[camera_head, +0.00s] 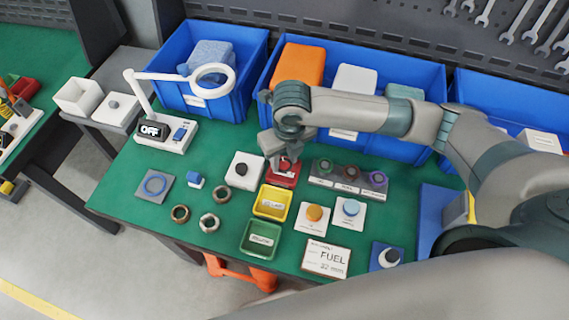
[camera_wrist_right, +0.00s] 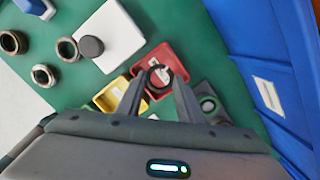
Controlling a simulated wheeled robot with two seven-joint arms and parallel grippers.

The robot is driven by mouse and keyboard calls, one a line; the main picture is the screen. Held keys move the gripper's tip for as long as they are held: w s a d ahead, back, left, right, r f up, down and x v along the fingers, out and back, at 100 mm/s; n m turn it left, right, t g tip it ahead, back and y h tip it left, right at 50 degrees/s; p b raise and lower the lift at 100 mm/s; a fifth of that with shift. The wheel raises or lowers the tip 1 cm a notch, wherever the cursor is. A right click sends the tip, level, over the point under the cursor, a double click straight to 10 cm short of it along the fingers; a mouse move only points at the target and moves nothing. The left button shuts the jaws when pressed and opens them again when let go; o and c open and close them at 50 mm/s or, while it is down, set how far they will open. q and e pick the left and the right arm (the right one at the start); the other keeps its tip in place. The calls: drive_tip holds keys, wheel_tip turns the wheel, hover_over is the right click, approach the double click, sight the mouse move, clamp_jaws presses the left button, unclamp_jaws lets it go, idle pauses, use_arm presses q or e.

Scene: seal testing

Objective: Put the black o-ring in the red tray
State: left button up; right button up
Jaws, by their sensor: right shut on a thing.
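The red tray (camera_head: 293,180) is a small bin on the green table, directly behind the yellow tray. In the wrist view the red tray (camera_wrist_right: 168,54) lies beneath my fingertips. My right gripper (camera_head: 284,163) reaches down over it from above. In the wrist view my right gripper (camera_wrist_right: 163,80) is shut on the black o-ring (camera_wrist_right: 160,70), a dark ring between the fingertips. The ring appears over the tray's inside; I cannot tell whether it touches the floor. In the head view the gripper mostly hides the ring. My left gripper is not in view.
The yellow tray (camera_head: 272,214) and green tray (camera_head: 246,249) stand in front. A white block with a black knob (camera_head: 234,181) is to the left, a grey rack of rings (camera_head: 318,182) to the right. Blue bins (camera_head: 432,75) line the back.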

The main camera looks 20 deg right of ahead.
drive_tip(key=shift+w+f, duration=0.1)
drive_tip(key=shift+w, duration=0.05)
drive_tip(key=shift+f, duration=0.1)
wheel_tip(320, 180, down, 3)
drive_tip(key=shift+d+f+p, duration=0.1)
drive_tip(key=shift+f+p, duration=0.1)
drive_tip(key=shift+p, duration=0.45)
drive_tip(key=shift+f, duration=0.2)
drive_tip(key=shift+f, duration=0.1)
drive_tip(key=o, duration=0.8)
drive_tip(key=r+b, duration=0.1)
drive_tip(key=r, duration=0.3)
drive_tip(key=s+r+b, duration=0.1)
drive_tip(key=r, duration=0.7)
drive_tip(key=shift+s+d+r+b, duration=0.1)
drive_tip(key=shift+s+b, duration=0.15)
drive_tip(key=shift+b, duration=0.15)
